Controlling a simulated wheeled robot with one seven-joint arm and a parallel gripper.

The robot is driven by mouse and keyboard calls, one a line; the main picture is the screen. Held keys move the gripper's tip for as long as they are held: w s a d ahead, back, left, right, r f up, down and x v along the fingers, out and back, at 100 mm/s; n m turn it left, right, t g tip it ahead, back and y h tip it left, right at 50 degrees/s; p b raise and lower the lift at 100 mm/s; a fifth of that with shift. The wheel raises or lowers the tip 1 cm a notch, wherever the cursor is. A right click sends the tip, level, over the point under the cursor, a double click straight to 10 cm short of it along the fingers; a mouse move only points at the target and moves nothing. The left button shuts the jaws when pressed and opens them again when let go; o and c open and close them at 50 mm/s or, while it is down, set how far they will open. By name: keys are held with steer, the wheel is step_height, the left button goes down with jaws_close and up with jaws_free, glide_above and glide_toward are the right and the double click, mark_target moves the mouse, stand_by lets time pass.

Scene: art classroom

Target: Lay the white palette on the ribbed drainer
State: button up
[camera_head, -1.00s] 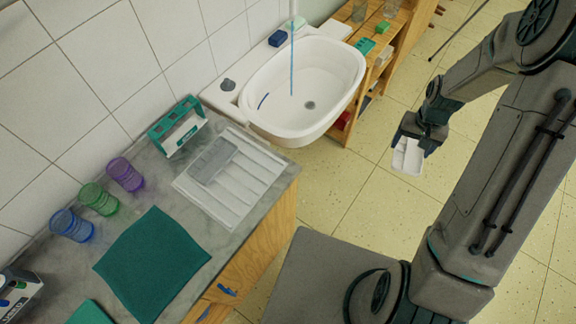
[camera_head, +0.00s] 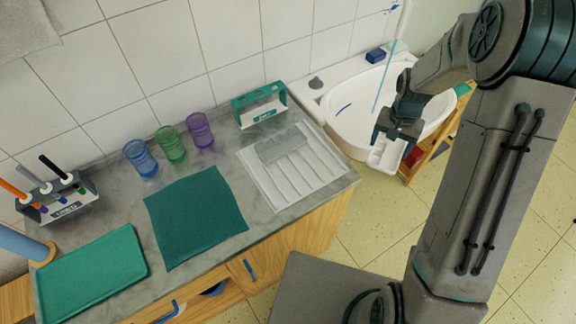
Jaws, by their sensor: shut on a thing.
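The white palette (camera_head: 387,155) hangs from my gripper (camera_head: 389,137), which is shut on its upper edge. It is in the air to the right of the counter, in front of the sink. The ribbed drainer (camera_head: 306,181) is white and lies flat at the right end of the grey counter. A grey ribbed piece (camera_head: 281,147) lies on the drainer's back left part; the rest of its surface is bare. My gripper is to the right of the drainer, apart from it.
The counter (camera_head: 230,160) also bears a dark green cloth (camera_head: 195,215), a green tray (camera_head: 92,272), three coloured cups (camera_head: 170,144), a green-and-white holder (camera_head: 260,105) and a marker rack (camera_head: 62,196). The white sink (camera_head: 352,113) stands behind my gripper.

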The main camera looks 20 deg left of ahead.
steer(key=w+a+m+b, duration=0.25)
steer(key=a+b, duration=0.35)
steer(key=a, duration=0.3)
steer(key=m+b, duration=0.2)
steer(key=m, duration=0.2)
glide_above(302, 174)
steer(key=shift+n, duration=0.25)
step_height(302, 174, down, 4)
steer(key=shift+f, duration=2.2)
steer(key=shift+f, duration=0.1)
steer(key=o, duration=1)
